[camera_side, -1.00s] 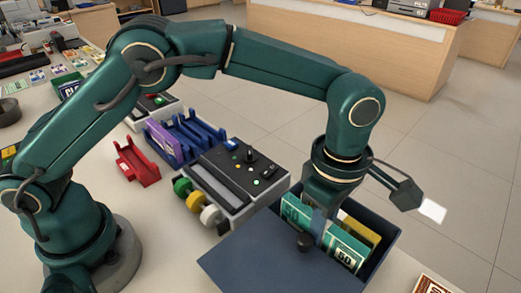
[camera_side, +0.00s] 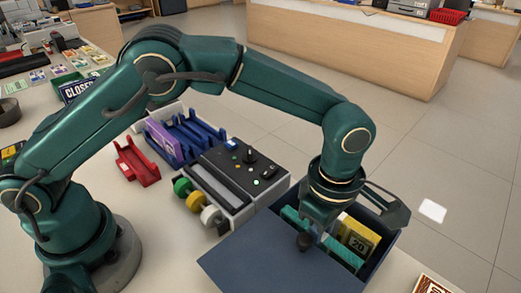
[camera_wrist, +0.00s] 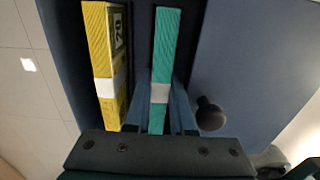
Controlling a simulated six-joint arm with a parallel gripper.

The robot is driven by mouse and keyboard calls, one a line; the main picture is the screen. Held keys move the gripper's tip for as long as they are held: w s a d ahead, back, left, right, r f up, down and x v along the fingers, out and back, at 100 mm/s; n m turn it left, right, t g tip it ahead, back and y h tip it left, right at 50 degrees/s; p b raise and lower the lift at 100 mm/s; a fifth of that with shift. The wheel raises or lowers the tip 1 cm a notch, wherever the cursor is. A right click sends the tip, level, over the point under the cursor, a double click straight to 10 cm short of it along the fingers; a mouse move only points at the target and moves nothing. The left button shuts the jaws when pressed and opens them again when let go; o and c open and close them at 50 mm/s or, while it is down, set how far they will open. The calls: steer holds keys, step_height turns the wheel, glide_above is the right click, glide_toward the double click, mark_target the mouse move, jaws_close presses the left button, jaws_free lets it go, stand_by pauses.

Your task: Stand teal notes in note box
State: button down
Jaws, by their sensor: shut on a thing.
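A teal bundle of notes (camera_side: 342,254) with a white band stands on its long edge in the dark blue note box (camera_side: 387,238). In the wrist view the teal notes (camera_wrist: 166,50) are upright between my two fingers. My gripper (camera_side: 316,235) reaches down into the box and is shut on the teal notes. A yellow bundle of notes (camera_side: 358,237) stands beside them, a narrow gap apart, and also shows in the wrist view (camera_wrist: 100,50). The bottom edge of the teal notes is hidden.
The box's flat blue lid (camera_side: 250,262), with a dark knob (camera_wrist: 210,115), lies open beside my gripper. A grey counting machine (camera_side: 237,178), a blue rack (camera_side: 190,138) and a red holder (camera_side: 137,162) stand left of the box.

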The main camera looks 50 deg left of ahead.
steer(key=c, duration=0.7)
jaws_free()
steer(key=shift+s, duration=0.1)
steer(key=shift+d+r, duration=0.1)
steer(key=shift+r, duration=3.5)
